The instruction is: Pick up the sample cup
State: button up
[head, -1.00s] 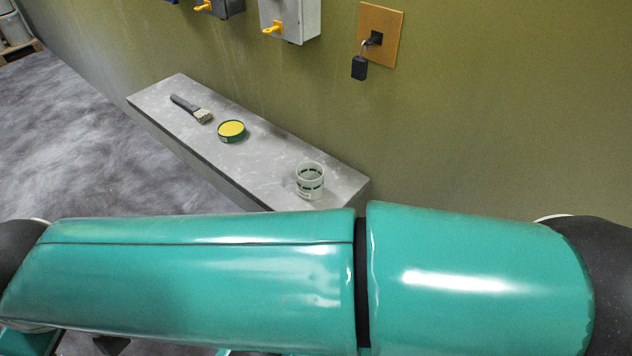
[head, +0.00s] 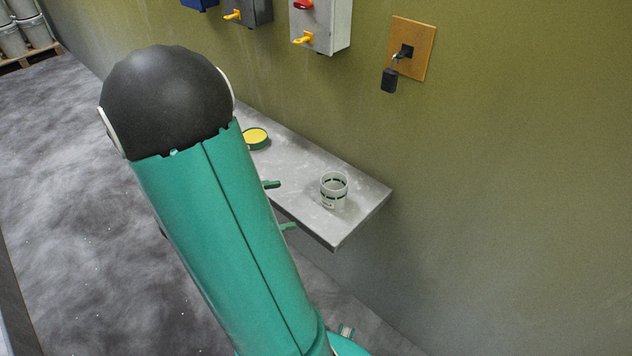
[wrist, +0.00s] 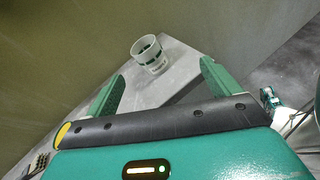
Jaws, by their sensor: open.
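The sample cup (head: 333,190) is a clear, whitish cup with a dark green band of marks, standing upright near the right end of the grey shelf (head: 365,205). In the wrist view the cup (wrist: 149,54) stands ahead of my gripper (wrist: 157,82), between the lines of its two green fingers and beyond their tips. The gripper is open and empty, and apart from the cup. In the head view only small green finger parts (head: 278,205) show beside my arm, to the left of the cup; the arm hides the rest of the gripper.
A green tin with a yellow top (head: 256,138) stands farther along the shelf, partly near my arm. The olive wall behind carries a grey switch box (head: 322,25) and a padlock on a wooden plate (head: 390,80). The shelf around the cup is clear.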

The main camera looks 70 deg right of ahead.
aim_at(323, 190)
jog(key=s+d+f+n+h, duration=0.1)
jog(key=s+d, duration=0.1)
jog(key=d, duration=0.2)
jog(key=s+d+f+n+h, duration=0.1)
jog(key=s+d+f+n, duration=0.1)
jog(key=d, duration=0.2)
jog(key=s+d+f+n+h, duration=0.1)
jog(key=s+d+f, duration=0.1)
jog(key=s+d, duration=0.1)
jog(key=shift+d+f+n+h, duration=0.15)
jog(key=shift+d+n+h, duration=0.15)
jog(key=shift+d, duration=0.5)
jog(key=shift+x, duration=2.55)
jog(key=shift+s+f, duration=0.1)
jog(key=shift+f, duration=0.1)
jog(key=c, duration=1.1)
jog(key=shift+o, duration=0.2)
jog(key=shift+r, duration=0.15)
